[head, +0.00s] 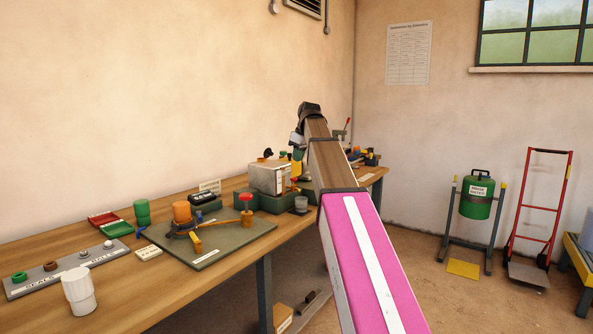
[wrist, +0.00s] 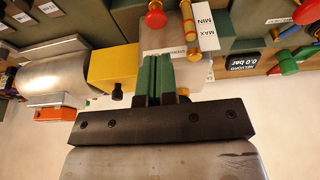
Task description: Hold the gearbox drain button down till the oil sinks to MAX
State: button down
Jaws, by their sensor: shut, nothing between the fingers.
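In the wrist view my gripper (wrist: 158,78) has its green fingers shut together, with nothing visible between them. The fingertips overlap a pale housing (wrist: 160,38), partly hiding a small label on it. Beside that label is a gauge tube (wrist: 187,18) with amber colour and brass ends. A white plate (wrist: 203,30) marked MIN and MAX stands along the tube. The exact oil level is too small to tell. I cannot make out the drain button for certain; the fingers may hide it.
In the wrist view a yellow block (wrist: 112,68) is left of the fingers, near a metal cylinder (wrist: 50,82). A red knob (wrist: 155,16) is close by, and a 0.0 bar display (wrist: 243,61) is right. In the head view the workbench (head: 150,290) holds several tools.

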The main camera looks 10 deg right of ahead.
aim_at(294, 178)
jog(key=shift+v, duration=2.45)
jog(key=shift+d+r, duration=0.1)
jog(key=shift+w+r, duration=0.2)
jog(key=shift+r, duration=0.6)
jog(key=shift+f, duration=0.1)
jog(key=x, duration=1.2)
jog(key=shift+s+d+f, duration=0.2)
jog(key=shift+s+f, duration=0.05)
jog(key=shift+f, duration=0.7)
